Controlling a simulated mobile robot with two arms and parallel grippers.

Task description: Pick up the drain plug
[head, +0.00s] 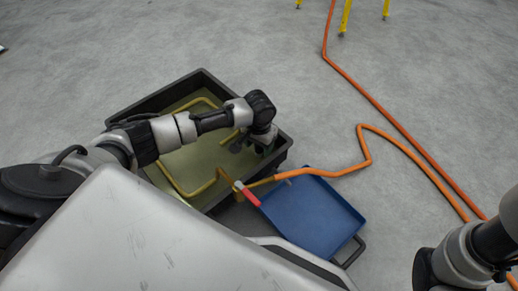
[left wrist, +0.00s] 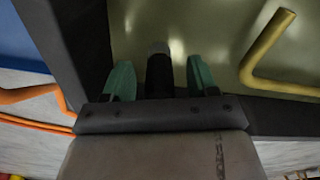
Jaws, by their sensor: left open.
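A dark cylinder with a grey end, which looks like the drain plug (left wrist: 159,48), shows in the left wrist view at the inner edge of the black tub (left wrist: 68,40). My left gripper (left wrist: 160,82) is open, with one green-lined finger on each side of the plug. I cannot tell whether either finger touches it. In the head view my left gripper (head: 255,142) is down inside the right end of the tub (head: 203,80), and the plug is hidden behind it. My right gripper is not in view.
Yellowish liquid (head: 205,158) fills the tub bottom, with a bent yellow hose (head: 182,184) in it. An orange hose (head: 362,148) crosses the rim. A blue tray (head: 310,214) and a red-and-white piece (head: 247,194) lie beside the tub. Yellow legs (head: 345,16) stand far back. Grey floor is clear behind.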

